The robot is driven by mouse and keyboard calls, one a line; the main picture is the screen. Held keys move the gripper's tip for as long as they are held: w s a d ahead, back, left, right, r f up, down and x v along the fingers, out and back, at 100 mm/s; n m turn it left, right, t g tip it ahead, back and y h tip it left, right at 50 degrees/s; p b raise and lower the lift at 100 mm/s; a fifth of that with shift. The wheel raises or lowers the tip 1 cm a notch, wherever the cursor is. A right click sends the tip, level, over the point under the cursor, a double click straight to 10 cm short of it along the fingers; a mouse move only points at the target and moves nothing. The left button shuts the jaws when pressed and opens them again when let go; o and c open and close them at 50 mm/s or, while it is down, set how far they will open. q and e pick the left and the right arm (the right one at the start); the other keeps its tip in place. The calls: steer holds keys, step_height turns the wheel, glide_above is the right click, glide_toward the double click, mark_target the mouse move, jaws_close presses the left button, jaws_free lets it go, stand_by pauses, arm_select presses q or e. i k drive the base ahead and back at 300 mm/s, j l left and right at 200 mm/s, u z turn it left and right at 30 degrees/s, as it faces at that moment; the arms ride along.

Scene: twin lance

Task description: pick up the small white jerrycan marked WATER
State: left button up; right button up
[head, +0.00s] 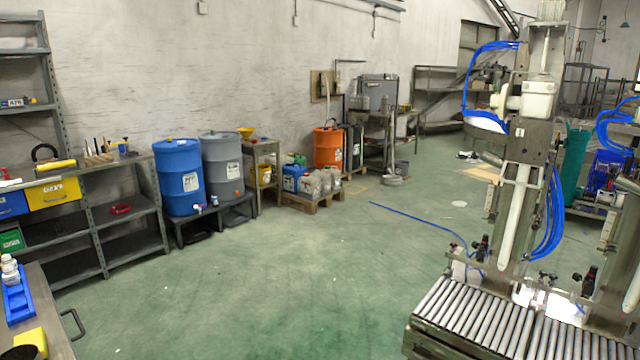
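Several whitish-grey jerrycans (309,187) stand on a low wooden pallet (316,203) by the back wall, beside a blue jerrycan (291,179). They carry labels too small to read, so I cannot tell whether one is marked WATER. Neither of my grippers is in the head view.
A blue drum (180,178) and a grey drum (222,167) stand on a dark stand left of the pallet. An orange drum (327,148) stands behind it. A roller conveyor (480,318) with filling machinery blocks the right. A bench (45,318) edges in lower left. The green floor between is largely clear.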

mark_target(325, 178)
steer(key=i+l, duration=0.15)
steer(key=i, duration=0.65)
steer(key=i+l, duration=0.1)
steer(key=i, duration=0.75)
steer(key=i+j+u, duration=0.1)
steer(key=i+u, duration=0.2)
steer(key=i, duration=0.65)
steer(key=i+l+u, duration=0.1)
steer(key=i+u, duration=0.2)
steer(key=i, duration=0.65)
steer(key=i+l+z, duration=0.2)
steer(key=i+z, duration=1)
steer(key=i+j+z, duration=0.35)
steer(key=i+l, duration=0.1)
steer(key=i, duration=0.5)
steer(key=i+l+u, duration=0.1)
steer(key=i, duration=0.5)
steer(key=i+l, duration=0.15)
steer(key=i, duration=0.45)
steer(key=i+u, duration=0.4)
steer(key=i+l+u, duration=0.1)
steer(key=i+u, duration=0.3)
steer(key=i+l+u, duration=0.35)
steer(key=i, duration=0.15)
steer(key=i+l+u, duration=0.4)
steer(key=j, duration=0.1)
